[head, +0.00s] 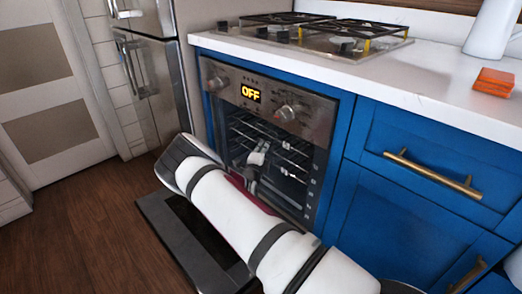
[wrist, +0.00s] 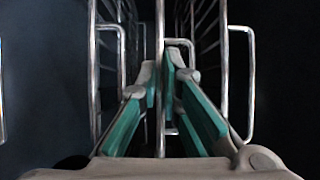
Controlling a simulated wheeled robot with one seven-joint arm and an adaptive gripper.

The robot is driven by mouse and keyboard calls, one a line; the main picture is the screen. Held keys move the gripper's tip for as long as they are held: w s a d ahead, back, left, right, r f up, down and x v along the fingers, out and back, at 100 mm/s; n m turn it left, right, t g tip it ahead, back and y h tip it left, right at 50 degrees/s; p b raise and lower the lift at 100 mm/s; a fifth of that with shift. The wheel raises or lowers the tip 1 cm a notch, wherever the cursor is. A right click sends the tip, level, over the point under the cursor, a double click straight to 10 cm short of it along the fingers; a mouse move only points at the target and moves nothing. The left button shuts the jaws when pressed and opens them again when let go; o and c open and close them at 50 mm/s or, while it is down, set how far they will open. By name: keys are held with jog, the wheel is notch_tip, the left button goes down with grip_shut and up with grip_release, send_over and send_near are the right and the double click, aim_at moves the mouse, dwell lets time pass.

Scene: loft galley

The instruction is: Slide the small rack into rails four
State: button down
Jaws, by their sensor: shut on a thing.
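The oven (head: 325,110) stands open, with wire racks (head: 290,158) inside its cavity. My arm reaches over the lowered door, and my gripper (head: 258,154) is at the oven opening by the racks. In the wrist view, my gripper's teal-padded fingers (wrist: 162,78) are closed around a thin metal bar of a wire rack (wrist: 160,30), which I take to be the small rack. Other wire frames run along the left (wrist: 94,60) and right (wrist: 225,75) of that view. I cannot tell which rails the held rack is on; the rail numbers are not readable.
The lowered oven door (head: 165,235) lies under my arm. Blue cabinets with a brass handle (head: 435,174) stand to the right, below a white counter (head: 420,85) with a gas hob (head: 325,35). A steel fridge (head: 150,75) stands left. The wooden floor at left is clear.

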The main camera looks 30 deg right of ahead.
jog(key=shift+w+d, duration=0.1)
jog(key=shift+d, duration=0.15)
jog(key=c, duration=1.7)
grip_release()
jog(key=v, duration=1.2)
jog(key=shift+a+f, duration=0.1)
